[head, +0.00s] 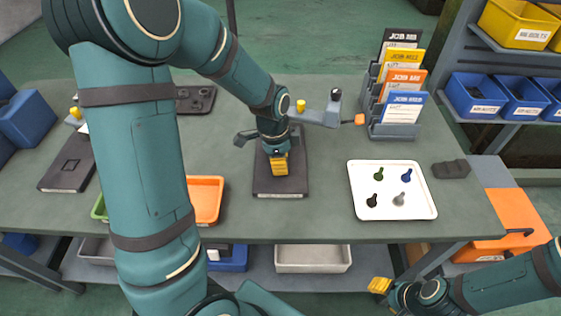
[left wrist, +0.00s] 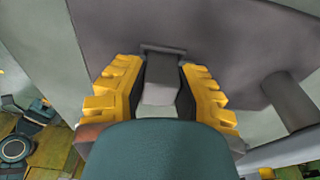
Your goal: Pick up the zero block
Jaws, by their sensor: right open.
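My left gripper (head: 279,165) points down over a dark flat plate (head: 262,186) in the middle of the bench, its yellow fingers low over the plate. In the left wrist view, the left gripper's fingers (left wrist: 160,72) stand apart on either side of a small grey block (left wrist: 158,94), which I take for the zero block. Whether the pads touch it cannot be made out. In the head view the fingers hide the block. My right gripper (head: 380,285) is open, low in front of the bench, away from the block.
A grey fixture with a yellow knob (head: 318,115) stands just behind my left gripper. A white tray (head: 425,213) with several small pegs, a card rack (head: 378,131) and a dark lump (head: 451,169) lie to the right. An orange tray (head: 208,212) and another dark plate (head: 66,165) lie left.

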